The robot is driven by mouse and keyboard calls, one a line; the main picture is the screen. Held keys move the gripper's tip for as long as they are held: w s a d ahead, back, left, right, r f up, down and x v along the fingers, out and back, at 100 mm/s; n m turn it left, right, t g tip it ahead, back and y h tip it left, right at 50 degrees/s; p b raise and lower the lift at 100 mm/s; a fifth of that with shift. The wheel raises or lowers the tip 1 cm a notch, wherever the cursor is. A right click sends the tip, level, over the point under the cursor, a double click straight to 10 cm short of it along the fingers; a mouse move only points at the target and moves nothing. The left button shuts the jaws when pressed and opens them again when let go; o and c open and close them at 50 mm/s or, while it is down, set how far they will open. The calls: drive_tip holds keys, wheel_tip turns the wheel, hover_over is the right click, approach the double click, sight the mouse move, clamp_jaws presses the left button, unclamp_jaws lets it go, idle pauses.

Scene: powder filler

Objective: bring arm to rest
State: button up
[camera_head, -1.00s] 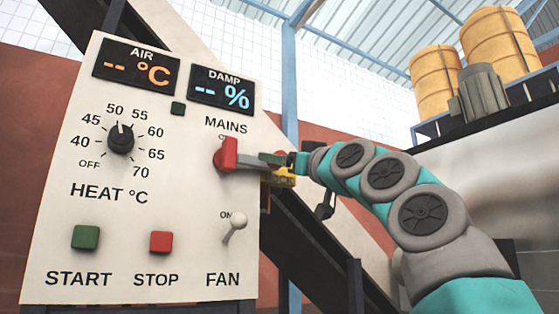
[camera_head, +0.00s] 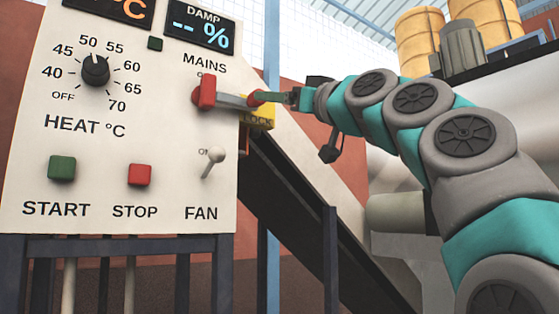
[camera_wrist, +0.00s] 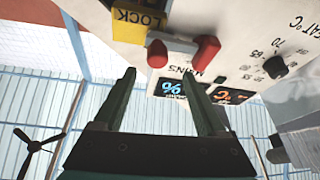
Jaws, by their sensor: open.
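My gripper (camera_head: 262,97) is in front of the right edge of the white control panel (camera_head: 120,125), beside the red MAINS handle (camera_head: 206,92). In the wrist view, my gripper (camera_wrist: 160,74) has its two dark green fingers spread, with nothing between them. A red-ended grey part (camera_wrist: 158,52) and the red handle (camera_wrist: 206,52) lie just beyond the fingertips. Whether a fingertip touches them I cannot tell. The rest of my arm reaches in from the right in the head view.
A yellow LOCK tag (camera_head: 258,118) hangs close by my gripper. The panel carries a heat knob (camera_head: 96,70), green START button (camera_head: 62,168), red STOP button (camera_head: 139,174) and FAN toggle (camera_head: 214,157). A dark sloping beam (camera_head: 300,225) runs below my arm.

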drive_tip(key=w+a+f+m+g+h+p, duration=0.1)
drive_tip(key=w+a+f+m+g+h, duration=0.15)
drive_tip(key=f, duration=0.85)
drive_tip(key=s+d+f+m+g+h+p, duration=0.1)
drive_tip(key=s+d+f+g+h, duration=0.15)
drive_tip(key=f, duration=1.35)
drive_tip(key=s+d+f+m+g+h+p, duration=0.15)
drive_tip(key=f+g+h, duration=0.25)
drive_tip(key=f, duration=1.1)
drive_tip(key=s+d+f+m+g+h, duration=0.1)
drive_tip(key=s+d+f+g+h, duration=0.15)
drive_tip(key=s+f, duration=0.5)
drive_tip(key=s+d+f+m+g+h, duration=0.1)
drive_tip(key=s+d+f+m+g, duration=0.3)
drive_tip(key=f, duration=0.7)
drive_tip(key=s+d+f+g, duration=0.1)
drive_tip(key=s+d+f, duration=0.1)
drive_tip(key=s, duration=0.4)
drive_tip(key=s+d+f+g+h+p, duration=0.1)
drive_tip(key=s+d+f, duration=0.1)
drive_tip(key=s+f, duration=0.3)
drive_tip(key=s+d+f+g+h, duration=0.1)
drive_tip(key=s+d+f, duration=0.2)
drive_tip(key=s, duration=0.5)
drive_tip(key=shift+s+f, duration=0.25)
drive_tip(key=shift+f, duration=0.3)
drive_tip(key=shift+a, duration=0.1)
